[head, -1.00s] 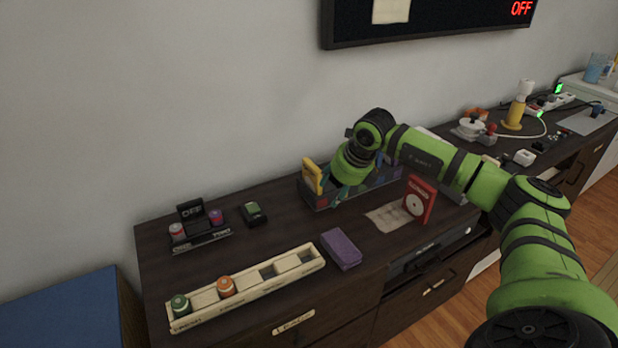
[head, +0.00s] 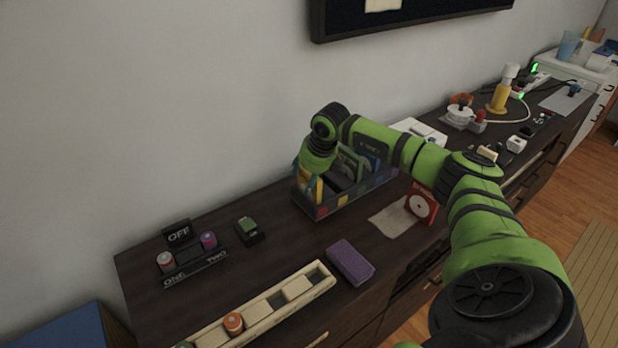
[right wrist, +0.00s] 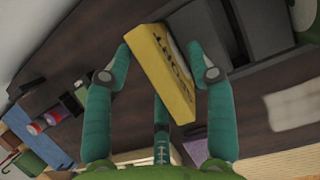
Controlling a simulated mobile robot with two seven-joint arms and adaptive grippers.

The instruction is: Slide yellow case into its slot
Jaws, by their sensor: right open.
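The yellow case (head: 317,189) stands at the left end of the dark rack (head: 330,205), partly hidden by my right gripper (head: 309,178). In the right wrist view, the yellow case (right wrist: 163,72) is upright and lies between the spread teal fingers of my right gripper (right wrist: 159,56). The fingers are open, one on each side; whether any touches the case I cannot tell. Green and blue cases (head: 352,162) stand further right in the rack, with dark divider space beside the yellow one. How deep the yellow case sits is hidden. My left gripper is out of view.
A red case (head: 421,204) stands right of the rack, beside a paper sheet (head: 392,222). A purple box (head: 350,262) and a long wooden tray (head: 291,297) are in front. A small sign stand (head: 195,262) and a green item (head: 249,230) are left. The wall is close behind.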

